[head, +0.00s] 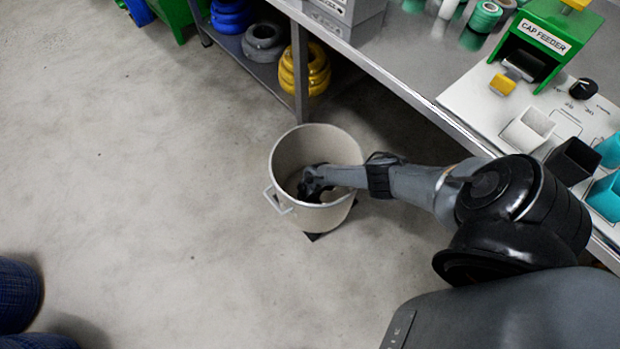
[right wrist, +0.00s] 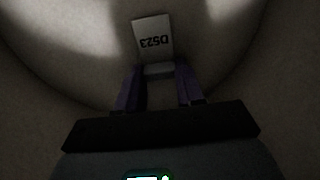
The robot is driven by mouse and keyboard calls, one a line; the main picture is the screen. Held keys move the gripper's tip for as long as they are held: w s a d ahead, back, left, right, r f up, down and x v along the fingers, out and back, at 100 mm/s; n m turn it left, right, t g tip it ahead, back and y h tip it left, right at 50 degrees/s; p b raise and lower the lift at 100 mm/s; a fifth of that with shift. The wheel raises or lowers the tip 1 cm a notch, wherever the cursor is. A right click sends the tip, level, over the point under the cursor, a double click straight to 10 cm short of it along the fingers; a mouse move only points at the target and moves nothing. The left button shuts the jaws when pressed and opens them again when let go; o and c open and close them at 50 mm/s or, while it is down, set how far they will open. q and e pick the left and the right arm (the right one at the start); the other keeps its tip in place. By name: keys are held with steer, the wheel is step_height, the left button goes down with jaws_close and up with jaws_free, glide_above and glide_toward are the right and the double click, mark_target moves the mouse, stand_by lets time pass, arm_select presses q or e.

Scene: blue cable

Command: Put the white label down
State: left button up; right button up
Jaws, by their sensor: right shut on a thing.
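The white label (right wrist: 153,36), printed D523, shows upside down just beyond my right gripper's fingertips in the right wrist view. My right gripper (right wrist: 159,75) is shut on it, with a small grey piece between the two fingers at its near end. In the head view my right gripper (head: 312,184) is down inside a beige bin (head: 318,143) on the floor. The label is hidden there by the gripper and the bin wall. The bin's curved inside surrounds the label in the wrist view. My left gripper is not in view.
A metal workbench (head: 400,75) runs along the upper right, with a green cap feeder (head: 545,40) and several small cups on it. Yellow cable coils (head: 305,72) and blue coils (head: 231,16) lie on its lower shelf.

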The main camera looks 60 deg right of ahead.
steer(key=shift+w+f, duration=0.1)
steer(key=shift+f, duration=0.05)
steer(key=o, duration=1)
steer(key=shift+f, duration=0.1)
steer(key=shift+d+r, duration=0.1)
steer(key=shift+r, duration=0.15)
steer(key=shift+r+p, duration=4.9)
steer(key=shift+r, duration=1.1)
